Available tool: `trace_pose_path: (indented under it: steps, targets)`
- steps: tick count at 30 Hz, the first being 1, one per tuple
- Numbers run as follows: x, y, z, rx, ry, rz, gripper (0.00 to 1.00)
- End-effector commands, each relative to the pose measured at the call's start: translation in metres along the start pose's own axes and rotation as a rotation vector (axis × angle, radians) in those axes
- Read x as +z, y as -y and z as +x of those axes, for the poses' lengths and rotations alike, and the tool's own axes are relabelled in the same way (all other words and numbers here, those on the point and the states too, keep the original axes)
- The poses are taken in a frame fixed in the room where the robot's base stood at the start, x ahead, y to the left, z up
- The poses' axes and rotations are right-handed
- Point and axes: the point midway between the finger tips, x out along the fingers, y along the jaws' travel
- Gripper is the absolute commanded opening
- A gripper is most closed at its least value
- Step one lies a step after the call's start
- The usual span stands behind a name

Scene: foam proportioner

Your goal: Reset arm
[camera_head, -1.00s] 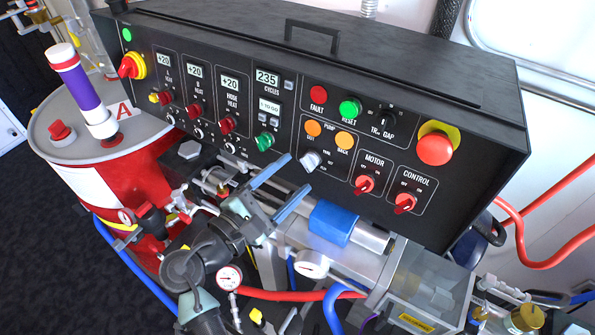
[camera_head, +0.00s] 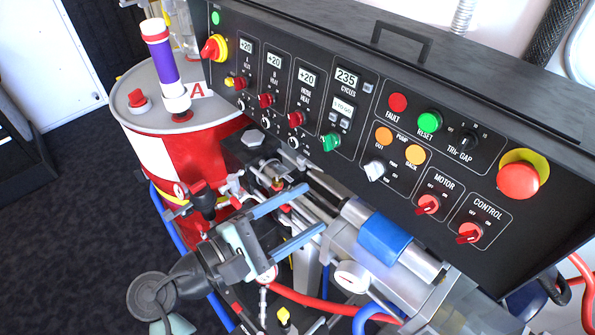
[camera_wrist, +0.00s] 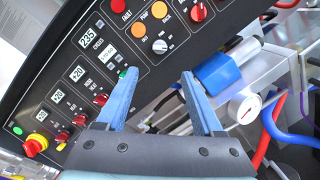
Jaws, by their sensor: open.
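My gripper (camera_head: 302,221) is open and empty, its two blue fingers apart. It is in front of the lower part of the black control panel (camera_head: 330,185), over the pump assembly. In the wrist view my gripper (camera_wrist: 158,82) points up toward the panel, with the cycles column and the pump knob (camera_wrist: 160,46) beyond the fingertips. The pump knob is white and also shows in the head view (camera_head: 374,171). I see nothing between the fingers.
A red drum marked A (camera_head: 160,150) stands at the left with a purple and white cylinder (camera_head: 163,65) on top. The pump's blue block (camera_head: 382,238) and a pressure gauge (camera_head: 352,276) lie right of my gripper. Red and blue hoses run below. Dark floor (camera_head: 85,220) is open at left.

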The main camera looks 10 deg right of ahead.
Motion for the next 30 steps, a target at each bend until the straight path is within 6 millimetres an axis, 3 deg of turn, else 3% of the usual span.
trace_pose_path:
  steps: [8, 11, 14, 16, 20, 24, 27, 30]
  targets:
    - [0.000, -0.010, 0.006, -0.001, -0.039, 0.078, 0.69]
    - [0.001, -0.036, 0.017, 0.004, -0.143, 0.279, 0.69]
    - [0.009, -0.083, 0.026, 0.025, -0.307, 0.610, 0.69]
    - [0.026, -0.124, 0.028, 0.055, -0.441, 0.877, 0.69]
    - [0.083, -0.201, 0.017, 0.139, -0.706, 1.369, 0.69]
    - [0.166, -0.260, -0.011, 0.252, -1.005, 1.801, 0.69]
    - [0.227, -0.283, -0.035, 0.333, -1.217, 2.028, 0.69]
    - [0.277, -0.292, -0.058, 0.399, -1.403, 2.179, 0.69]
